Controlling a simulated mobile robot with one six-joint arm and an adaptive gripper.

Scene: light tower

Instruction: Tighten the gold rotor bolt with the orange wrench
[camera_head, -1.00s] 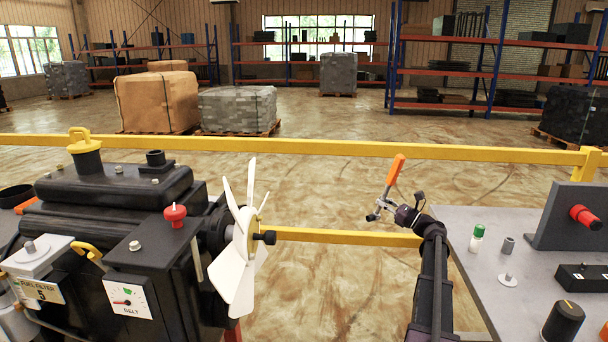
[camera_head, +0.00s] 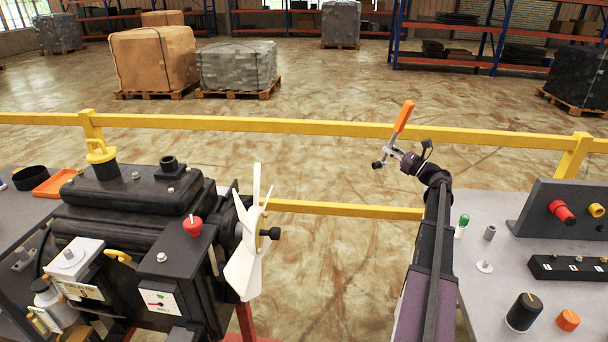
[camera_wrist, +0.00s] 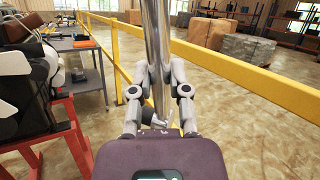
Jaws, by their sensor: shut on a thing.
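The orange wrench has an orange handle (camera_head: 404,116) pointing up and a silver shaft, which also shows in the wrist view (camera_wrist: 156,40). My gripper (camera_head: 391,153) is shut on the shaft, with its fingers on both sides of it in the wrist view (camera_wrist: 158,78). The wrench is held in the air, to the right of the white-bladed rotor (camera_head: 243,272) and well apart from it. The rotor sits on the right end of the black engine (camera_head: 120,220). A dark knob (camera_head: 275,233) projects from the rotor hub. I cannot clearly make out the gold bolt.
A yellow rail (camera_head: 300,129) runs behind the engine, with a lower bar (camera_head: 340,209). A grey table (camera_head: 485,310) at right holds a panel (camera_head: 565,215) and several small parts. Open floor lies between rotor and table. Wrapped pallets (camera_head: 155,58) stand farther back.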

